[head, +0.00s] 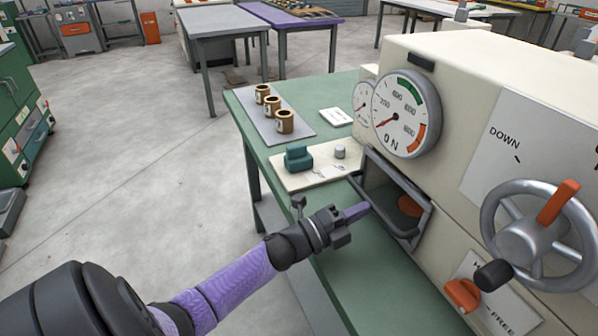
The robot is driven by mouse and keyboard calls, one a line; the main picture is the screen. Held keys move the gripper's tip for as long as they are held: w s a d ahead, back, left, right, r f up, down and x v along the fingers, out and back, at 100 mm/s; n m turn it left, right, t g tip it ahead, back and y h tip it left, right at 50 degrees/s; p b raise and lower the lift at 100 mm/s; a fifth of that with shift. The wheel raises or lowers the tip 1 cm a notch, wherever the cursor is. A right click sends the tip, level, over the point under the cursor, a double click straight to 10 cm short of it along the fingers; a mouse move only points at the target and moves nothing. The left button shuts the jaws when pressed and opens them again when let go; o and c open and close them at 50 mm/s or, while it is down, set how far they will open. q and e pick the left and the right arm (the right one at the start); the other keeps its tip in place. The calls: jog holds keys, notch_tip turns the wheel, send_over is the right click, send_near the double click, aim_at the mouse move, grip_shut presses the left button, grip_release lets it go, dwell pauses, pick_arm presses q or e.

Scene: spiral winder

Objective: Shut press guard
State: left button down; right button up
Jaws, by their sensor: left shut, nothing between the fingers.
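The press is a cream machine (440,55) on the green table, with a dark opening low on its front. The press guard (398,233), a dark grey frame, stands at this opening, tilted out from the front. Something orange-brown (409,206) shows inside. My left gripper (362,210) is shut with nothing in it. Its fingertips are at the left side of the guard frame; I cannot tell if they touch it. My right gripper is not in view.
Dials (406,113) sit above the opening, and a handwheel (535,235) with an orange grip is at right. A teal block (298,158) lies on a cream board. Open floor is at left.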

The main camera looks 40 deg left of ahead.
pick_arm(q)
jog(key=shift+w+r, duration=0.1)
jog(key=shift+r, duration=0.05)
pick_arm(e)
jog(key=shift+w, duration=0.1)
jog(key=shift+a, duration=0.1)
pick_arm(q)
jog(key=p+v, duration=0.1)
jog(key=v, duration=0.8)
jog(key=shift+s+a+f, duration=0.2)
jog(key=shift+s, duration=0.35)
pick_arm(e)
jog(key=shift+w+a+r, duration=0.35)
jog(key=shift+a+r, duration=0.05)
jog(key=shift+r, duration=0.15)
